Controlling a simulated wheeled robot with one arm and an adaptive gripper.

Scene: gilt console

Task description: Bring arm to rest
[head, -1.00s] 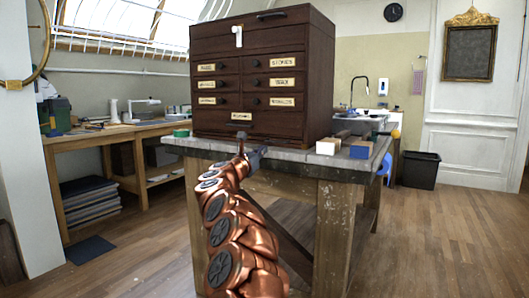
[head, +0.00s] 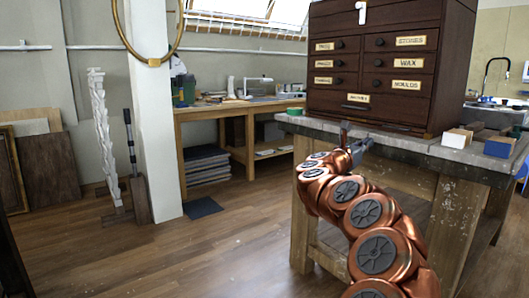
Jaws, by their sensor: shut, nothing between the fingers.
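My copper-coloured arm reaches up from the bottom right of the head view. My gripper (head: 357,146) is small and grey at its far end, shut and empty, in front of the near edge of the workbench (head: 401,143). A dark wooden cabinet (head: 391,62) with several labelled drawers stands on that bench, behind and above my gripper. The arm's links hide part of the bench's legs and lower frame.
A green roll (head: 296,112), a white block (head: 457,138) and a blue block (head: 498,146) lie on the bench. Wooden floor (head: 200,250) is clear at centre left.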

